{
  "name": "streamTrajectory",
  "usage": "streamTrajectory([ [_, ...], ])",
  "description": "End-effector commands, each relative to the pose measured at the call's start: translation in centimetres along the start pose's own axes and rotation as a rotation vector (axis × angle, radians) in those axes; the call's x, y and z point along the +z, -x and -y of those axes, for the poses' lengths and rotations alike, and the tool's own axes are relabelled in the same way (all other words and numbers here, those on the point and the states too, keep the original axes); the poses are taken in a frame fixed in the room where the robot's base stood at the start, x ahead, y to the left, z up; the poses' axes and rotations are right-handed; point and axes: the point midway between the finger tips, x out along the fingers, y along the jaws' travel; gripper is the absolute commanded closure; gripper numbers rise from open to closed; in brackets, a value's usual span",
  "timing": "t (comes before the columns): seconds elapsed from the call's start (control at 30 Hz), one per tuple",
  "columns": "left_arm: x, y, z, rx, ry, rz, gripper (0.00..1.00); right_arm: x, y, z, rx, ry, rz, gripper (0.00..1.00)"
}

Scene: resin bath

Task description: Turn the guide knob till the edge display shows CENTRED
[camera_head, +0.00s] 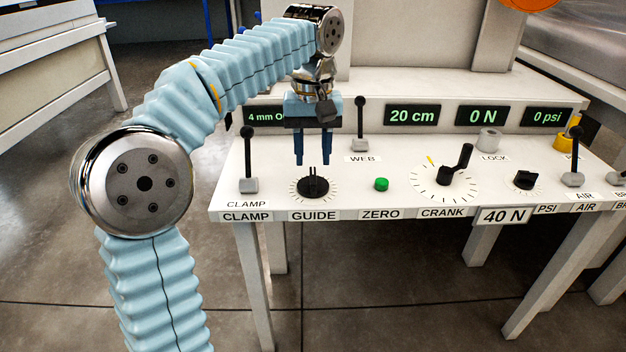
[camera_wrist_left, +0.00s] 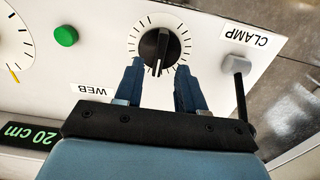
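The guide knob (camera_head: 313,187) is a black round knob on a dial of tick marks, above the GUIDE label (camera_head: 314,216). It also shows in the left wrist view (camera_wrist_left: 158,44), with a white pointer line. My left gripper (camera_head: 313,163) points down just above the knob, its two blue fingers apart and empty. In the left wrist view its fingertips (camera_wrist_left: 158,66) lie to either side of the knob's near part. My right gripper is not in view.
The CLAMP lever (camera_head: 248,160) stands left of the knob and the WEB lever (camera_head: 360,125) behind it to the right. A green ZERO button (camera_head: 381,184) and the crank (camera_head: 456,166) are further right. Displays read 20 cm (camera_head: 411,115), 0 N and 0 psi.

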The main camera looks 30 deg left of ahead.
Motion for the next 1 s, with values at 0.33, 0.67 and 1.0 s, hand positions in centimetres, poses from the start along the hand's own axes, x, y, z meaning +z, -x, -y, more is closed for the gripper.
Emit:
streamTrajectory([
  [0.33,0.0,-4.3,0.0,0.001,-0.001,0.001,0.61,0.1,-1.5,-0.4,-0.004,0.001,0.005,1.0],
  [0.67,0.0,-4.3,0.0,0.001,-0.001,0.0,0.68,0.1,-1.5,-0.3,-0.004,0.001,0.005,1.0],
  [1.0,0.0,-4.3,0.0,0.001,-0.001,0.0,1.0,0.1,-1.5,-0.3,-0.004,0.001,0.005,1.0],
])
